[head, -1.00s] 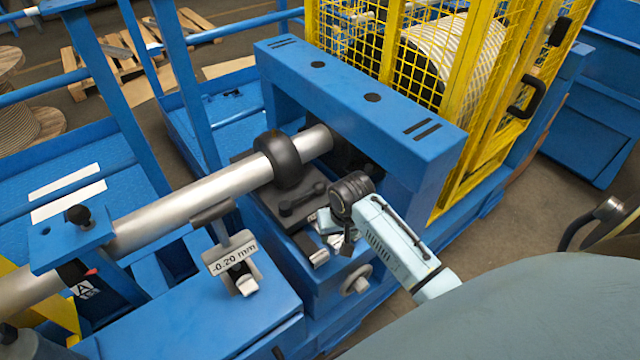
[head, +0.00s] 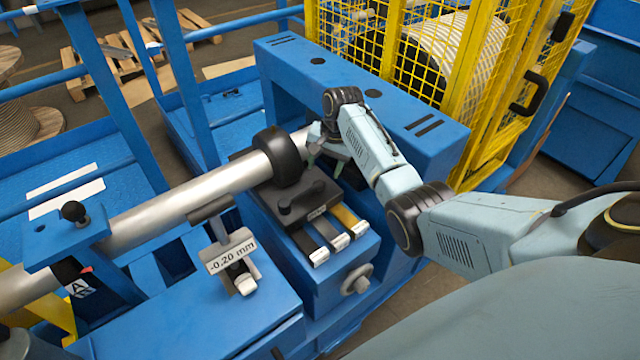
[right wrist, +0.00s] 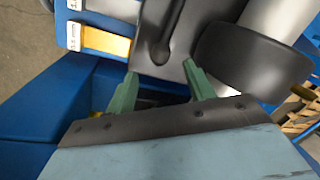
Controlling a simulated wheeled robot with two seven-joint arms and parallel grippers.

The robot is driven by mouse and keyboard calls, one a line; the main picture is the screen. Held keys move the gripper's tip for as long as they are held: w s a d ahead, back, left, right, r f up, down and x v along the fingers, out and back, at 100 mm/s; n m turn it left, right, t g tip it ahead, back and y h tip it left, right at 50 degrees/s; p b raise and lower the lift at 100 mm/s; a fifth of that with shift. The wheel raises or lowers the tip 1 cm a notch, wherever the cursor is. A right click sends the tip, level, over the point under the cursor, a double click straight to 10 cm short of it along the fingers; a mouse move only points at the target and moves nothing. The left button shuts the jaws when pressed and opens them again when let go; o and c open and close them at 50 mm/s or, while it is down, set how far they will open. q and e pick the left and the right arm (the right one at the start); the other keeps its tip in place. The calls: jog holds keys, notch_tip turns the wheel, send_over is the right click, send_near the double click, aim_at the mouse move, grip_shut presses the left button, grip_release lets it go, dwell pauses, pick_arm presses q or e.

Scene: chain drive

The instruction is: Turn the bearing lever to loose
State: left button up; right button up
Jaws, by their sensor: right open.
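The bearing lever (head: 302,203) is a dark bar with a rounded knob, lying on the dark plate of the bearing block (head: 340,192) beside the black collar. In the right wrist view the lever (right wrist: 166,38) lies just ahead of the fingertips. My right gripper (head: 318,150) is above the far side of the block, near the shaft's end. In the right wrist view its two green fingers (right wrist: 162,85) are apart with nothing between them; I see no contact with the lever. The lever's setting marks are too small to read. My left gripper is not in view.
The silver shaft (head: 215,190) runs through the black collar (head: 277,157). The blue frame beam (head: 285,62) stands behind my gripper. Labelled strips, one of them yellow (head: 346,217), stick out of the block's front. A gauge reads -0.20 mm (head: 231,251). A yellow cage stands behind.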

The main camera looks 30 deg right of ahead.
aim_at(320, 182)
jog(key=f, duration=0.2)
jog(key=f+b, duration=0.1)
jog(key=f, duration=0.1)
jog(key=w+f, duration=0.1)
jog(key=shift+a+f+b, duration=0.35)
jog(key=shift+f, duration=0.45)
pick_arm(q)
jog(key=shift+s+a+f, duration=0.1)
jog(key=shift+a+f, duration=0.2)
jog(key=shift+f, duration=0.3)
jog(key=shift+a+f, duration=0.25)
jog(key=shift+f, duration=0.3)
pick_arm(e)
grip_shut()
